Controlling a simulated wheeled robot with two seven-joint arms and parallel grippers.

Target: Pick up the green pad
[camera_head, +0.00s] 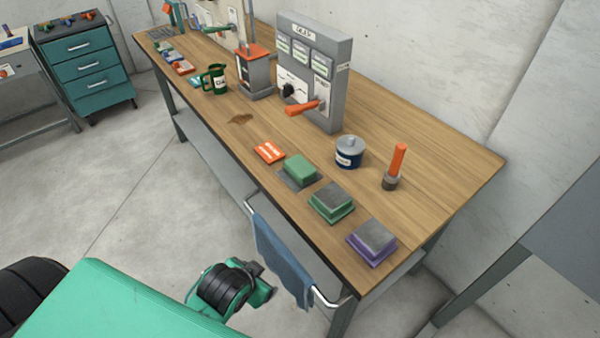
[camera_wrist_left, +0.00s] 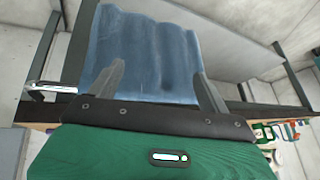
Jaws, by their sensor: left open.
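A green-topped pad (camera_head: 300,168) lies on a thin grey base near the front edge of the wooden workbench (camera_head: 440,165). Beside it toward the right is a block with a grey top and green lower part (camera_head: 331,202), then a grey-topped block with a purple lower part (camera_head: 372,241). My left gripper (camera_wrist_left: 160,72) is open and empty in the wrist view, its two fingers spread in front of a blue cloth (camera_wrist_left: 140,45). It is away from the pads. My right gripper is not in view.
The blue cloth (camera_head: 280,257) hangs on a metal rail at the bench front. An orange card (camera_head: 269,152), a blue tin (camera_head: 349,152) and an orange-handled tool (camera_head: 398,162) surround the pads. A grey control panel (camera_head: 320,65) and green mug (camera_head: 216,78) stand farther back.

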